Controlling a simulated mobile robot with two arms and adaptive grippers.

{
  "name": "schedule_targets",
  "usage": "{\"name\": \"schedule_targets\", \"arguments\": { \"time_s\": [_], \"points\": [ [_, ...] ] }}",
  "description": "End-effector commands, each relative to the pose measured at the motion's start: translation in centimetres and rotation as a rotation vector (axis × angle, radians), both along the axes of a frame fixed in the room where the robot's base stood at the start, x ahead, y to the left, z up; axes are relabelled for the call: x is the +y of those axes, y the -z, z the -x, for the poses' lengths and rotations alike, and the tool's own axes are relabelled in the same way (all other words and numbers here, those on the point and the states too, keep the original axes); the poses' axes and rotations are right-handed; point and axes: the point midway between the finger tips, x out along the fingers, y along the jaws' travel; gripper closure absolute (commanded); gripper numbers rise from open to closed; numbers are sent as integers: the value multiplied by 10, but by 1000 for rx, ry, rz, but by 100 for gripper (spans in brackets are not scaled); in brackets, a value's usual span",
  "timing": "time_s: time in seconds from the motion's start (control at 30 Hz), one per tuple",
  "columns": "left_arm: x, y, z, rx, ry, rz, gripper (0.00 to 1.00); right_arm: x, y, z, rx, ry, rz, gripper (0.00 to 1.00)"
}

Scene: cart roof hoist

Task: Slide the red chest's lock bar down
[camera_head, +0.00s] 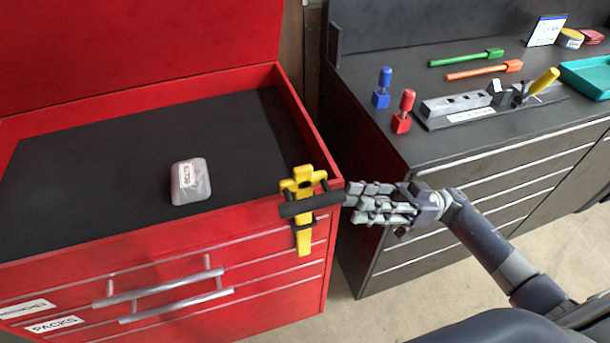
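The red chest (240,245) stands at the left with its lid raised, and its dark top compartment is open. The yellow lock bar (304,240) is upright at the chest's front right corner. It has short side arms near its top and dark brackets around it. The bar's top stands above the chest's rim. My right gripper (312,203) comes in from the right. Its dark fingertip part crosses in front of the bar, just below the side arms, and hides part of it. I cannot tell whether the fingers are closed on the bar. My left gripper is out of view.
A small clear-lidded box (190,181) lies inside the chest. A grey cabinet (440,155) stands close on the right. A blue block (381,98), a red block (402,122), a metal fixture and coloured tools are on its top. Bare floor shows below my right arm.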

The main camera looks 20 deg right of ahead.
Motion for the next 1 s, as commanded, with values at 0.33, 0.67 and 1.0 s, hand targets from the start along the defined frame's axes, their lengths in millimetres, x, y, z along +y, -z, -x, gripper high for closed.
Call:
{"name": "schedule_targets", "arguments": {
  "time_s": [0.33, 0.67, 1.0],
  "points": [
    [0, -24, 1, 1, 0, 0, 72, 52, -26, -2, -4, 0, -7, 72],
    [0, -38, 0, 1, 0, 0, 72, 93, -40, -5, -2, 2, -4, 72],
    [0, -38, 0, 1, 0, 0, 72, 98, -40, -5, 0, 2, -3, 72]
  ]
}}
